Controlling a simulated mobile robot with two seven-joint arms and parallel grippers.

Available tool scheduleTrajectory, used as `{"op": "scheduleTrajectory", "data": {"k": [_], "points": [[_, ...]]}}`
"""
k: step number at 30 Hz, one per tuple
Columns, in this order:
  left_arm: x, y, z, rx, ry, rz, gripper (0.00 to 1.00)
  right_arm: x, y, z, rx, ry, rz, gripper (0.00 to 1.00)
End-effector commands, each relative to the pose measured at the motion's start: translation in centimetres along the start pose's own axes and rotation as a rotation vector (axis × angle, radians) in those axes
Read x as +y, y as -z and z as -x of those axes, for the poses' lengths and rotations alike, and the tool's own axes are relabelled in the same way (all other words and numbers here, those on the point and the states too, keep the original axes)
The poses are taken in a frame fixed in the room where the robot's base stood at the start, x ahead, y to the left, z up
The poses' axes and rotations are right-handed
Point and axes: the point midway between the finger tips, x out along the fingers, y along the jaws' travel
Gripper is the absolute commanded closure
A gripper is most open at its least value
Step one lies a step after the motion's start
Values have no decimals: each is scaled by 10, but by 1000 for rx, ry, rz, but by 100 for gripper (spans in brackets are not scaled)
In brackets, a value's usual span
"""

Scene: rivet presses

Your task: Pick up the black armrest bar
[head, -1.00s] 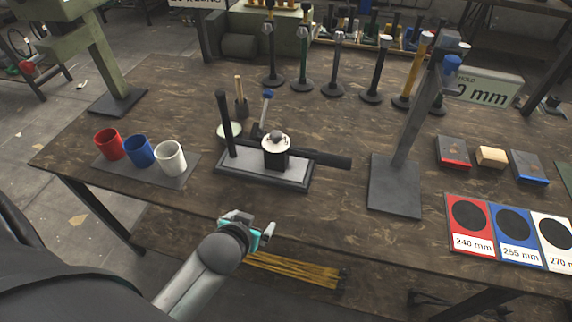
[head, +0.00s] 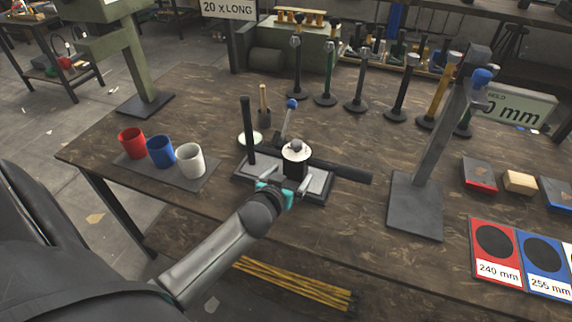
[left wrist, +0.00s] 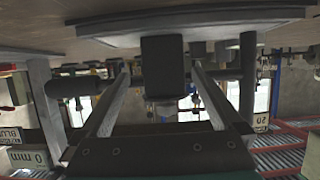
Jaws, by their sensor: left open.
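The black bar (head: 342,170) that I take for the armrest bar lies level behind the fixture's black block (head: 295,168) and sticks out to the right. Part of it is hidden by the block and white disc. Its end also shows at the left of the left wrist view (left wrist: 72,87). A black upright post (head: 248,132) stands on the same grey base plate (head: 243,178). My left gripper (head: 291,181) is open at the front of the fixture. In the left wrist view its fingers (left wrist: 160,85) lie either side of the block, with no visible grip. My right gripper is out of view.
Red, blue and white cups (head: 190,160) stand on a mat to the left. A grey press stand (head: 415,205) rises to the right. Several upright tools (head: 357,90) line the back. Coloured size cards (head: 495,250) lie at front right. Bare tabletop lies between fixture and stand.

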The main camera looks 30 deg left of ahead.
Motion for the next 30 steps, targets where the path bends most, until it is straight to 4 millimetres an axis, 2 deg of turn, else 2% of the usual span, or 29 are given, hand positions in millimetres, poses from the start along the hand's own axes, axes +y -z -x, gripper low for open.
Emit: {"op": "scheduleTrajectory", "data": {"k": [3, 10, 21, 30], "points": [[0, -1, -12, 0, -1, 0, 0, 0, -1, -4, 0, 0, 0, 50], [-1, 0, -23, 0, 0, -2, 0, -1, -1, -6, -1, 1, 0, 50], [-5, 2, -65, -1, 0, -1, 0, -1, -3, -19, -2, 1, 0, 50], [-5, 2, -69, -1, -1, 0, 0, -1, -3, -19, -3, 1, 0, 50]]}}
